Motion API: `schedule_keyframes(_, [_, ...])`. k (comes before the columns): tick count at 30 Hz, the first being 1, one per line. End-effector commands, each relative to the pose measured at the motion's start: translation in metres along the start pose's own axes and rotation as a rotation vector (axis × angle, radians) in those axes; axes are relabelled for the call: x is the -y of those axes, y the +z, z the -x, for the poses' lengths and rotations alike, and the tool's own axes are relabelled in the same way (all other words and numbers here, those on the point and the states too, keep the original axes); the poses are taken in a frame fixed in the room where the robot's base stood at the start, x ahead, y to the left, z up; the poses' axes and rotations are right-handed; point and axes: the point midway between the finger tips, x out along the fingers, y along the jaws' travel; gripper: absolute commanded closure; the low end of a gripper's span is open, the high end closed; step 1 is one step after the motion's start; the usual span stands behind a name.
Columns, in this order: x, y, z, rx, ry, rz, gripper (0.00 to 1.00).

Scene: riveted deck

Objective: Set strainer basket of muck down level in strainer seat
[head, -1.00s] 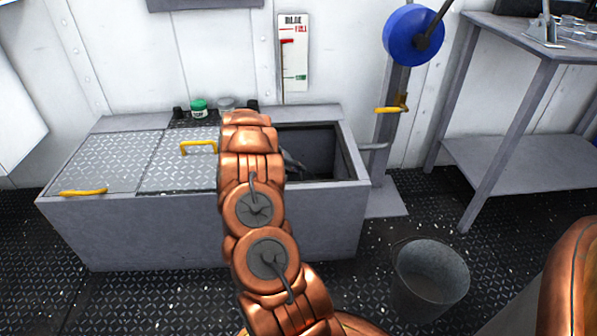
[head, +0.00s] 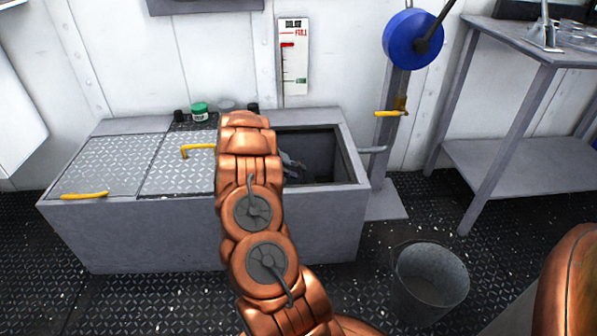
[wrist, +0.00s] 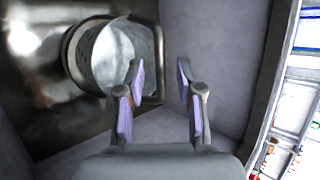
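In the wrist view, a round grey metal vessel (wrist: 108,60) with a dark rim sits low in the tank at the upper left. It looks like the strainer basket, but I cannot tell it surely from its seat, nor whether it is level. A dark bail-like bar (wrist: 159,62) runs along its right side. No muck can be made out inside. In the head view, my gripper (head: 292,167) is mostly hidden behind my arm, inside the tank opening.
The grey tank (head: 200,235) has tread-plate lids (head: 95,165) with yellow handles on its left; its right end is open. A metal bucket (head: 432,280) stands on the floor at right. A blue wheel (head: 412,40) and a workbench (head: 510,40) are beyond.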

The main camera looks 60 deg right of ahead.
Motion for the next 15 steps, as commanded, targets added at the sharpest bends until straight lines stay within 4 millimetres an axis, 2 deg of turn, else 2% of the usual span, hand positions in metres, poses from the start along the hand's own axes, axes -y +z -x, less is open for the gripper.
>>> schedule_keyframes(1, [0.002,0.002,0.013,0.003,0.002,0.002,0.64])
schedule_keyframes(9, [0.002,0.003,0.065,0.005,0.002,0.002,0.64])
schedule_keyframes(15, [0.001,0.002,0.093,0.004,0.002,-0.001,0.64])
